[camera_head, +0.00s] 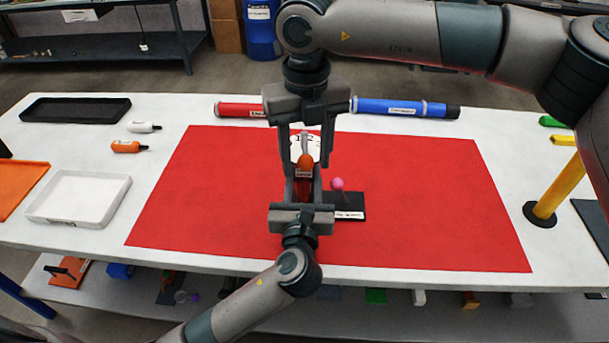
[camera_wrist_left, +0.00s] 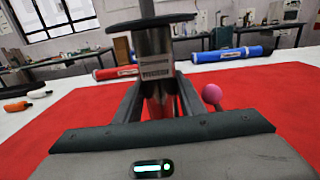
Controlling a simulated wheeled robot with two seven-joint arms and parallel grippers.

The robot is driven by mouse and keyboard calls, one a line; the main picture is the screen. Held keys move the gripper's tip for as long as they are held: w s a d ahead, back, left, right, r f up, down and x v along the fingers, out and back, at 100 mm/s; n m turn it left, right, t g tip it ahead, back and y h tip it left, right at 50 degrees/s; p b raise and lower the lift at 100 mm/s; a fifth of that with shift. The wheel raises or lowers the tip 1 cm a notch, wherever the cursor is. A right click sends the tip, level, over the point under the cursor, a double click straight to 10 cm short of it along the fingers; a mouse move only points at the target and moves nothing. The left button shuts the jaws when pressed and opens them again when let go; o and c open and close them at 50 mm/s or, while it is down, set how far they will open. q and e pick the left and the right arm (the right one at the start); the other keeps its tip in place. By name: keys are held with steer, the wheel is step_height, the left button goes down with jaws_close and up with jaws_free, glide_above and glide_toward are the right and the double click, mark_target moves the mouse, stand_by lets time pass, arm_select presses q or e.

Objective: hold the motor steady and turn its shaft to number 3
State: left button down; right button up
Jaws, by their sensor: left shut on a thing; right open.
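The motor stands upright on the red mat, with a white dial face (camera_head: 305,143) and an orange round part (camera_head: 305,162) showing in the head view. In the left wrist view its metal body (camera_wrist_left: 154,48) carries a label, with a dark disc (camera_wrist_left: 150,21) and a grey shaft (camera_wrist_left: 147,7) above. My left gripper (camera_head: 303,180) is shut on the motor's body from the near side; its fingers (camera_wrist_left: 158,100) flank it in the left wrist view. My right gripper (camera_head: 305,135) is open over the dial, its fingers on either side. It partly hides the dial, and I cannot read the numbers.
A pink ball (camera_head: 337,184) on a stick stands on a black base (camera_head: 350,203) just right of my left gripper. A red tube (camera_head: 238,110) and a blue tube (camera_head: 400,107) lie behind.

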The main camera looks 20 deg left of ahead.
steer(key=shift+f, duration=0.9)
steer(key=c, duration=1.1)
steer(key=shift+f, duration=0.15)
steer(key=shift+s+a+m, duration=0.15)
steer(key=shift+a+m, duration=0.35)
steer(key=shift+m, duration=0.3)
steer(key=shift+f, duration=0.1)
